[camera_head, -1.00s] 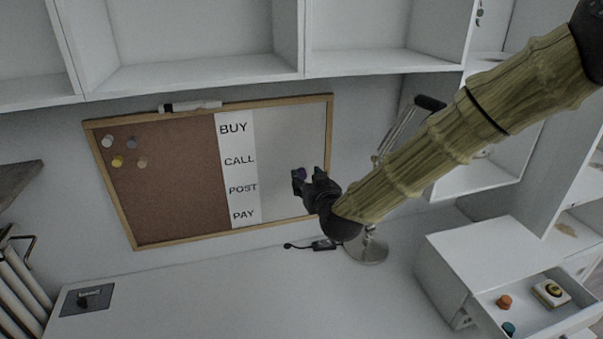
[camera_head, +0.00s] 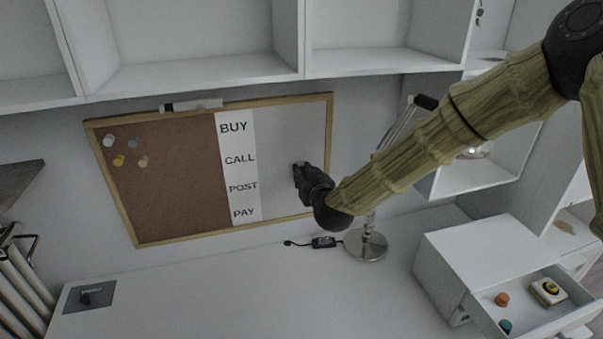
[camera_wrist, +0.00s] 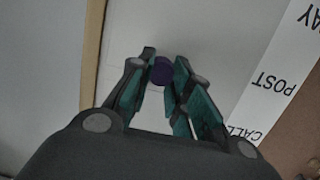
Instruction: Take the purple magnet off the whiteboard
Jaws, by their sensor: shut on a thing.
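The whiteboard (camera_head: 281,142) is the pale right part of a wood-framed board on the wall; its surface also shows in the wrist view (camera_wrist: 210,50). The purple magnet (camera_wrist: 161,71) is a small dark purple disc between my fingertips in the wrist view. In the head view it is hidden behind my gripper (camera_head: 299,172). My gripper, also in the wrist view (camera_wrist: 161,76), is shut on the magnet, with its fingertips in front of the whiteboard. I cannot tell whether the magnet touches the board.
A cork panel (camera_head: 170,195) with several pins is on the left of the board. A desk lamp (camera_head: 367,245) stands right of the board, close to my arm. An open drawer (camera_head: 530,312) holds small items at the lower right. Shelves (camera_head: 210,75) overhang the board.

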